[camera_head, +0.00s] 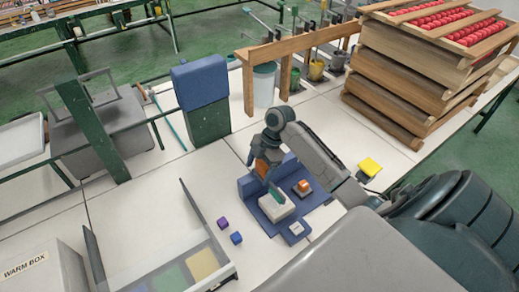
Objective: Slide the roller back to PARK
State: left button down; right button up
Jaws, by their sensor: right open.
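A blue fixture (247,190) with a raised back wall stands on the pale table in the middle of the view. On it sits a white block (277,209) with a green upright piece (276,194) on top, which looks like the roller and its handle. My right gripper (268,183) points down just above the green piece, jaws open. I cannot tell whether the jaws are around it or behind it. A small white label (297,228) lies at the fixture's front; its text is too small to read. My left gripper is out of view.
An orange block (304,186) sits on the fixture's right part. Purple (222,223) and blue (236,238) cubes lie to the left. A glass-walled tray (205,262) stands at front left. A yellow pad (370,166) lies at right. Stacked wooden crates (405,85) stand at back right.

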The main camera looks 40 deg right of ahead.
jog(key=shift+d+r, duration=0.15)
jog(key=shift+d, duration=0.05)
jog(key=b+v, duration=0.3)
jog(key=v, duration=0.7)
jog(key=shift+r, duration=0.25)
jog(key=shift+a, duration=0.1)
